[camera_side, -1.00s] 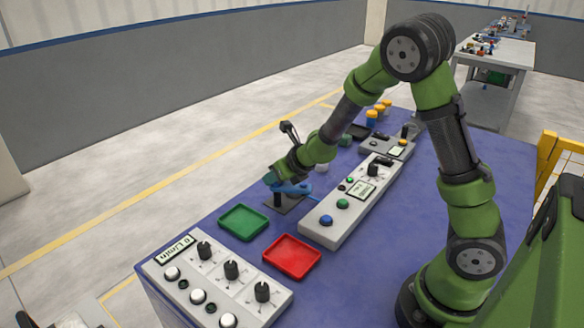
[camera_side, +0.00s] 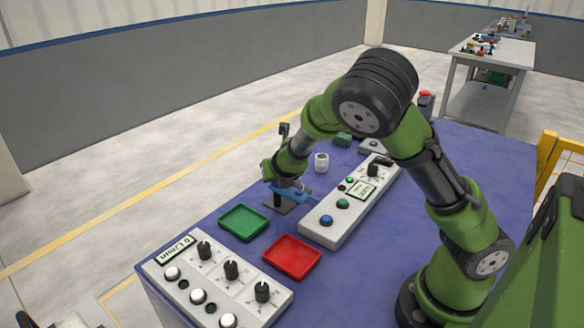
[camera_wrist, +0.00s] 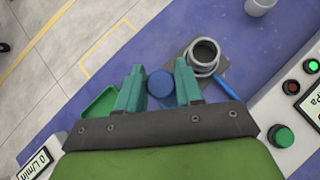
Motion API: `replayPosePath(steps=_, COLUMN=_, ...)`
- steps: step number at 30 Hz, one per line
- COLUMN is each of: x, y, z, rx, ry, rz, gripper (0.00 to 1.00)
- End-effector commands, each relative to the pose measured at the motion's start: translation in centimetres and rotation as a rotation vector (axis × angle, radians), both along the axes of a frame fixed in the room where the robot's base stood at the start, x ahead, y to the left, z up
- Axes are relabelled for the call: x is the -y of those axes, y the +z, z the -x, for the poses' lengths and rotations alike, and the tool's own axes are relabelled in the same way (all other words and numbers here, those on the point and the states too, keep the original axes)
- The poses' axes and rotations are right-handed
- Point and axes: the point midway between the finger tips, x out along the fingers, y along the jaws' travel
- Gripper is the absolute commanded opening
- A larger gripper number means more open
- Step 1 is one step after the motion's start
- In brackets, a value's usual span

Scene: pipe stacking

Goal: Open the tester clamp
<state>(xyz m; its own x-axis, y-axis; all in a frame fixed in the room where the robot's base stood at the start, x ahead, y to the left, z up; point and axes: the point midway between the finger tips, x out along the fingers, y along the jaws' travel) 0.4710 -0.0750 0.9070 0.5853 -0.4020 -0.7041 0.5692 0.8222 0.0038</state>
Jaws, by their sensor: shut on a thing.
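The tester clamp (camera_side: 283,204) stands on the blue table behind the green tray, largely covered by my gripper in the side view. Its grey ring-shaped cup (camera_wrist: 203,55) shows in the wrist view, on a dark base plate. A blue lever (camera_wrist: 229,89) runs beside the cup and passes behind my right finger. A round blue knob (camera_wrist: 160,84) sits between the two teal fingers of my gripper (camera_wrist: 157,76). My gripper (camera_side: 276,177) is shut on this blue handle. The lever also shows in the side view (camera_side: 293,192). The inside of the cup is too small to judge.
A green tray (camera_side: 243,222) and a red tray (camera_side: 292,256) lie in front. A control panel (camera_side: 345,208) runs along the clamp's right. A knob box (camera_side: 220,283) fills the front edge. A white cylinder (camera_side: 321,162) stands behind the clamp.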

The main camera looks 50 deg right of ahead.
Motion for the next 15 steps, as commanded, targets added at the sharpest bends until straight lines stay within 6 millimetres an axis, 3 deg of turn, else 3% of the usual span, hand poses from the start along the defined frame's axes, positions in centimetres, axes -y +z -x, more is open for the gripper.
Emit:
replayPosePath(steps=9, x=-0.08, y=-0.64, z=0.42, rx=-0.022, ry=0.002, rz=0.007, gripper=0.0)
replayPosePath(steps=10, x=-0.07, y=-0.65, z=0.42, rx=-0.021, ry=0.003, rz=0.006, gripper=0.37)
replayPosePath(steps=14, x=-0.1, y=-0.62, z=0.4, rx=-0.021, ry=0.004, rz=0.005, gripper=0.57)
replayPosePath(steps=15, x=-0.11, y=-0.59, z=0.38, rx=-0.02, ry=0.004, rz=0.006, gripper=0.58)
